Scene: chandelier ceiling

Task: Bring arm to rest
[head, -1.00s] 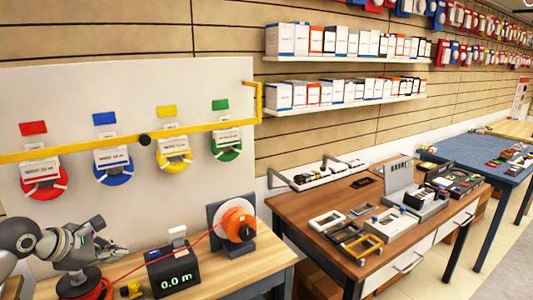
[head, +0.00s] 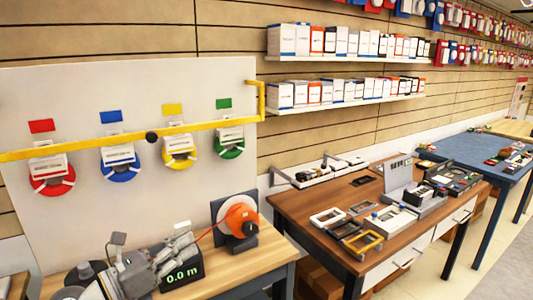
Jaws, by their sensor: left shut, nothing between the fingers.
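My left arm comes in from the lower left over the near wooden bench. My left gripper (head: 180,243) is shut and empty. In the picture it overlaps the top of a black meter box (head: 186,274) reading 0.0 m; I cannot tell whether they touch. An orange spool (head: 241,222) on a dark stand is just right of the gripper, with a red line running from it toward the gripper area. The arm hides the left part of the bench and whatever stands there. My right gripper is out of view.
A white board (head: 80,95) behind the bench carries a yellow bar (head: 100,142) and red, blue, yellow and green round holders. A brown table (head: 300,207) with devices and frames stands to the right, and a blue table (head: 460,150) farther back.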

